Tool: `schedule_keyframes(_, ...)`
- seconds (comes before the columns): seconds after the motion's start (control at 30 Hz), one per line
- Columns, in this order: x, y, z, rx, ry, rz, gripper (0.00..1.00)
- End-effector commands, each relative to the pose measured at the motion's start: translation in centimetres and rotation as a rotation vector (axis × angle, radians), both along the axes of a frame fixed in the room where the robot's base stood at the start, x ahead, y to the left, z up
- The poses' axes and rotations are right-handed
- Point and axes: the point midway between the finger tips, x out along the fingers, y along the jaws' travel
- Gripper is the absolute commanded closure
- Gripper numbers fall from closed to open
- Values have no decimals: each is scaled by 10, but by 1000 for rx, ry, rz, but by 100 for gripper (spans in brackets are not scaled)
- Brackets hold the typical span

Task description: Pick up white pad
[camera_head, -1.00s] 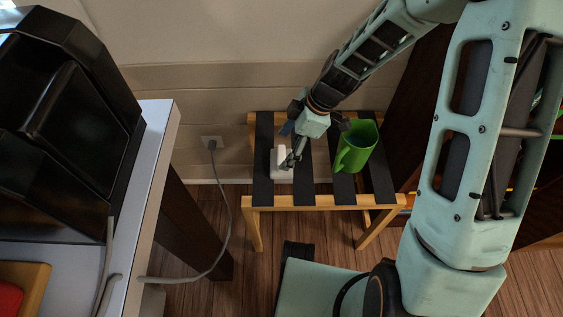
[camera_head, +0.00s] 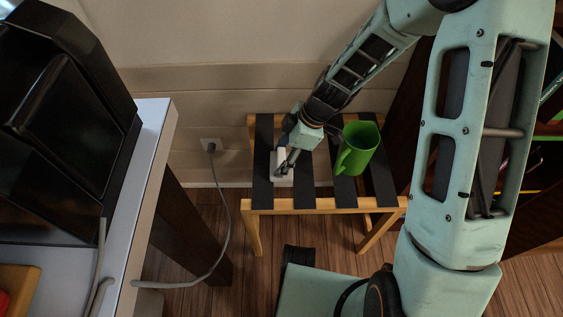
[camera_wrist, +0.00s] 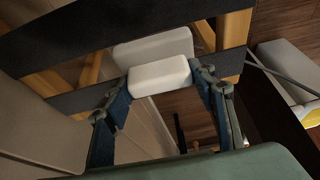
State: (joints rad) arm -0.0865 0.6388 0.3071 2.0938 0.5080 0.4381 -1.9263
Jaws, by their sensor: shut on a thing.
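A white pad (camera_wrist: 160,76) with rounded edges sits between the two fingers of my gripper (camera_wrist: 161,84) in the wrist view. My gripper is shut on it at its two ends. A second white block-like shape (camera_wrist: 155,47) shows just behind it against the dark slats; I cannot tell how far apart the two are. In the head view, my gripper (camera_head: 284,166) is low over the left part of a slatted wooden stand (camera_head: 300,203), and its fingers hide part of the white pad (camera_head: 281,156).
A green mug (camera_head: 358,147) stands on the stand close to the right of my gripper. A white table (camera_head: 150,150) with a large black object (camera_head: 70,110) is at the left. A grey cable (camera_head: 228,220) runs from a wall socket (camera_head: 211,145). Dark shelving is at the right.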

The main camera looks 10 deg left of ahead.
Motion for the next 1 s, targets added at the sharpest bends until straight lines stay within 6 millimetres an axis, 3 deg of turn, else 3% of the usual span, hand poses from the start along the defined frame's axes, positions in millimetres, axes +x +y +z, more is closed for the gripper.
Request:
schedule_keyframes(0.27, 0, 0, 8, 1, 0, 0, 73)
schedule_keyframes(0.47, 1, 0, 38, 3, -3, -2, 73)
schedule_keyframes(0.77, -47, -27, 100, 0, -3, -3, 73)
schedule_keyframes(1.0, -94, -52, 119, -1, -1, -6, 73)
